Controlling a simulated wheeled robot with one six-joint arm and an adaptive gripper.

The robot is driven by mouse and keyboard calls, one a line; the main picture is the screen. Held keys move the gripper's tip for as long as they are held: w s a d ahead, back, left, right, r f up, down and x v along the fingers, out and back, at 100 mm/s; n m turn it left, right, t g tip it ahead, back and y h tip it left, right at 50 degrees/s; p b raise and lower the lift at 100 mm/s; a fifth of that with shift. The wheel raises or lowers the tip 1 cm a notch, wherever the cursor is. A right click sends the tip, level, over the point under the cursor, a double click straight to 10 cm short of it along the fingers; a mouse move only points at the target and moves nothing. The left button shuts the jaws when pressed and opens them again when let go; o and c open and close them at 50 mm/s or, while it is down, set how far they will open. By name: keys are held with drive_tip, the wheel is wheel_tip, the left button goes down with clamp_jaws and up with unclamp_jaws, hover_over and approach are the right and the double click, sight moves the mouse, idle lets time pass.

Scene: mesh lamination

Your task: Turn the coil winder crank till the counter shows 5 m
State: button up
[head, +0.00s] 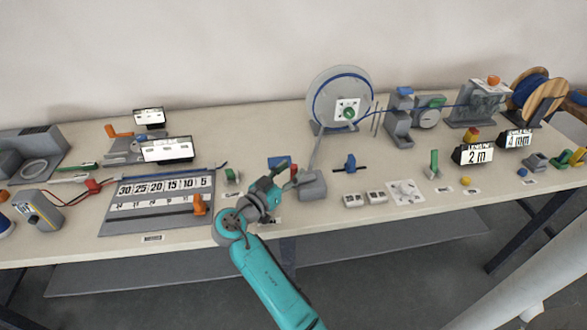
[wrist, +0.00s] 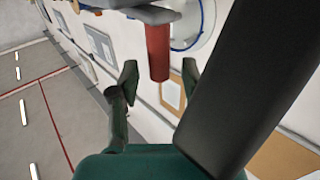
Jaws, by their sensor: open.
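The coil winder's grey reel (head: 322,88) stands upright at the back of the bench, with blue cable wound round it. A red crank handle (wrist: 158,50) hangs in the wrist view, and a bit of red (head: 293,172) shows beside my gripper in the head view. My gripper (wrist: 160,84) is open, with the handle's end between or just beyond its fingertips; contact is unclear. In the head view my gripper (head: 278,176) is low in front of the reel. The front counter (head: 477,154) reads 2 m.
A second display (head: 518,139) behind the counter seems to read 4 m. A grey block (head: 311,185) sits right of my gripper. A numbered board (head: 160,205) lies left. A wooden cable spool (head: 540,93) stands at the back right.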

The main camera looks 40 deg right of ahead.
drive_tip(key=s+a, duration=0.1)
drive_tip(key=a, duration=0.9)
drive_tip(key=shift+s, duration=0.35)
